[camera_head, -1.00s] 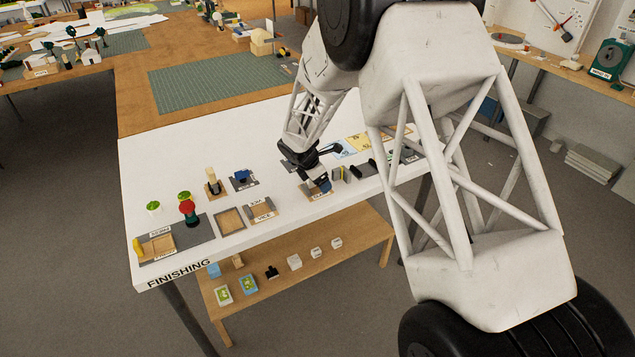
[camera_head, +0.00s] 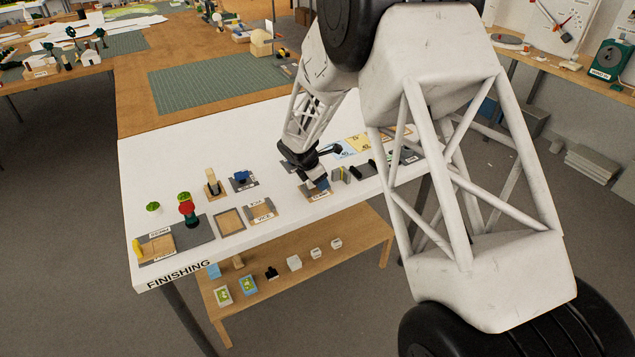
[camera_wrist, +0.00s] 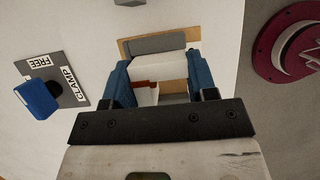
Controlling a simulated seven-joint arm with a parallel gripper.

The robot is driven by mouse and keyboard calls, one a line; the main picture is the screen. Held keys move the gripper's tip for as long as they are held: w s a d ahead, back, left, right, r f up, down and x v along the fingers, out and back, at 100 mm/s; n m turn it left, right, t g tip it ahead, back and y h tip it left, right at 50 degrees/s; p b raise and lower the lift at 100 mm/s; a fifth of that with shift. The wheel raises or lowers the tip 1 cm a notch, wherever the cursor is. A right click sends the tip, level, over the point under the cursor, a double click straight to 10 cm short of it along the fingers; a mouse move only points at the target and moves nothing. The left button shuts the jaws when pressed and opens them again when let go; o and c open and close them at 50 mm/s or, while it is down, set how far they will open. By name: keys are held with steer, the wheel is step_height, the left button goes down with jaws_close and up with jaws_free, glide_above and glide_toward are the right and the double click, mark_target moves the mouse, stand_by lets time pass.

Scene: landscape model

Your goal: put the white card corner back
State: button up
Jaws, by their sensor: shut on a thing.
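In the wrist view the white card corner (camera_wrist: 165,68) sits between the two blue fingers of my gripper (camera_wrist: 158,75), which is shut on it. A second white face with a dark red edge shows just below, between the fingers. A wooden tray (camera_wrist: 127,48) with a grey plate lies beyond the held piece, partly hidden by it; I cannot tell whether they touch. In the head view my gripper (camera_head: 314,181) is low over a labelled wooden station on the white table, and the card corner is too small to make out there.
A blue block (camera_wrist: 38,99) stands on a grey pad labelled FREE and CLAMP at the left of the wrist view. A dark red disc (camera_wrist: 293,42) is at the right. On the white table (camera_head: 160,240), a red and green item (camera_head: 187,208) and an empty wooden tray (camera_head: 229,221) stand farther left.

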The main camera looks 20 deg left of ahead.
steer(key=shift+r, duration=0.8)
step_height(320, 180, up, 2)
steer(key=shift+r, duration=0.1)
steer(key=s+d+r, duration=0.1)
steer(key=s+d, duration=0.6)
steer(key=s, duration=0.7)
steer(key=shift+d, duration=0.2)
steer(key=shift+s+r, duration=0.1)
steer(key=w+a+r, duration=0.1)
steer(key=w+a, duration=0.3)
steer(key=w, duration=0.6)
steer(key=w+a+r, duration=0.2)
steer(key=w+a, duration=0.2)
steer(key=w, duration=0.7)
steer(key=w+a+r, duration=0.1)
steer(key=w+a, duration=0.3)
steer(key=w, duration=0.7)
steer(key=shift+w+a+r, duration=0.2)
steer(key=shift+w+r, duration=0.05)
steer(key=shift+r, duration=0.05)
